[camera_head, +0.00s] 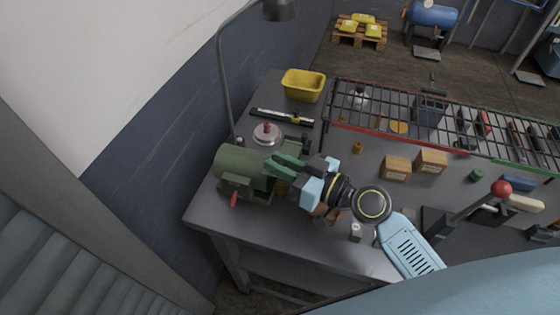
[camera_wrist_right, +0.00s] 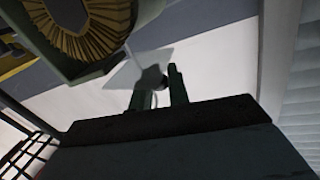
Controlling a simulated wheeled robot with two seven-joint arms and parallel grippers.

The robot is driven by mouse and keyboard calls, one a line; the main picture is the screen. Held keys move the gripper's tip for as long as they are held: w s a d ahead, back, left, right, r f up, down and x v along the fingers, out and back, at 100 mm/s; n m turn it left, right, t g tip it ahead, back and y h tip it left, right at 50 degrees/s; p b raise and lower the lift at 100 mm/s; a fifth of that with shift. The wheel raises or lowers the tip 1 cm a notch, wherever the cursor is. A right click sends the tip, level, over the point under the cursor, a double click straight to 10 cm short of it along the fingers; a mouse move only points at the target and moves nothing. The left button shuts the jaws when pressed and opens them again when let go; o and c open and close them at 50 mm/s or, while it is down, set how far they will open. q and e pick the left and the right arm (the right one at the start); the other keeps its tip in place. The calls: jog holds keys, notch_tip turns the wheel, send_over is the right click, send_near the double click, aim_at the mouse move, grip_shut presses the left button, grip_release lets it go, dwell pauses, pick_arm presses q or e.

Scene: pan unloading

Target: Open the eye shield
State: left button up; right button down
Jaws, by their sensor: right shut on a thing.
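The green bench grinder (camera_head: 240,162) sits on the left end of the workbench. In the right wrist view its wheel housing with a brown bristled wheel (camera_wrist_right: 85,35) fills the upper left. The eye shield is a pale see-through pane (camera_wrist_right: 126,74) beside that housing. My right gripper (camera_head: 274,165) reaches to the grinder's right side. In the right wrist view its two dark fingers (camera_wrist_right: 158,82) are closed around a small dark part at the pane's edge. The fingers hide most of this part. In the head view I cannot make out the shield. My left gripper is not in view.
A lamp (camera_head: 278,9) on a thin pole stands behind the grinder. A yellow bin (camera_head: 303,85) is at the bench's back. A wire rack (camera_head: 400,105) spans the bench to the right, with small boxes (camera_head: 396,168) near it. A red-knobbed lever (camera_head: 501,189) stands farther right.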

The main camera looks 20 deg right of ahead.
jog(key=m+p, duration=0.1)
jog(key=w+r+m+g+p, duration=0.1)
jog(key=m, duration=0.1)
jog(key=shift+d+r+p, duration=0.15)
jog(key=shift+d+p, duration=0.15)
jog(key=shift+d, duration=0.05)
jog(key=m, duration=0.1)
jog(key=w+m+g+p, duration=0.1)
jog(key=m, duration=0.1)
jog(key=shift+w+d+r+p, duration=0.1)
jog(key=shift+d+r+p, duration=0.05)
jog(key=shift+d+p, duration=0.2)
jog(key=m, duration=0.1)
jog(key=w+d+m+g, duration=0.1)
jog(key=m, duration=0.1)
jog(key=shift+w, duration=0.1)
jog(key=shift+w+d+f+m+g+y, duration=0.25)
jog(key=shift+w+m+g, duration=0.2)
jog(key=shift+m, duration=0.55)
jog(key=shift+w+d+f+m+g+y, duration=0.25)
jog(key=shift+m+g, duration=0.2)
jog(key=shift+m, duration=0.55)
jog(key=shift+w, duration=0.1)
jog(key=c, duration=1.4)
grip_release()
jog(key=v, duration=0.7)
jog(key=shift+d, duration=0.2)
